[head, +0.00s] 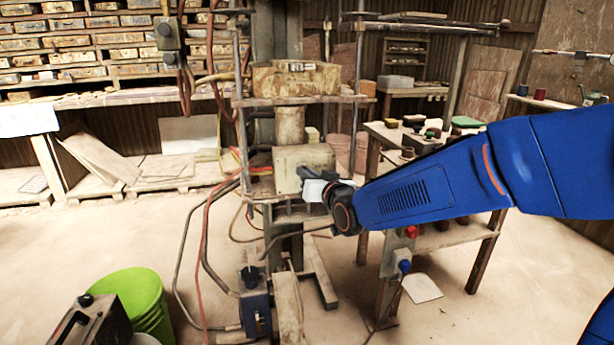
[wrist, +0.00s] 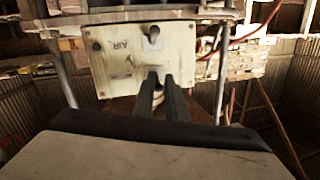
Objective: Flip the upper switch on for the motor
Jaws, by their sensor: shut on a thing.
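The pale switch box (head: 290,160) is mounted on the press in the head view, with my gripper (head: 307,174) at its front right part. The wrist view seems turned upside down; there the box face (wrist: 118,62) carries an "AIR" label. One switch (wrist: 152,38) stands clear near the picture's top, apart from my fingers. My gripper's two dark fingers (wrist: 163,82) are close together around the other switch (wrist: 158,97), which appears to be the upper one. That switch is mostly hidden by the fingers, so its position cannot be told.
Press rods (head: 359,90) and red hoses (head: 212,205) stand around the box. A workbench (head: 463,236) with small pots is at the right. A green bucket (head: 135,298) and a blue box (head: 254,303) are low at the front. The floor between is mostly open.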

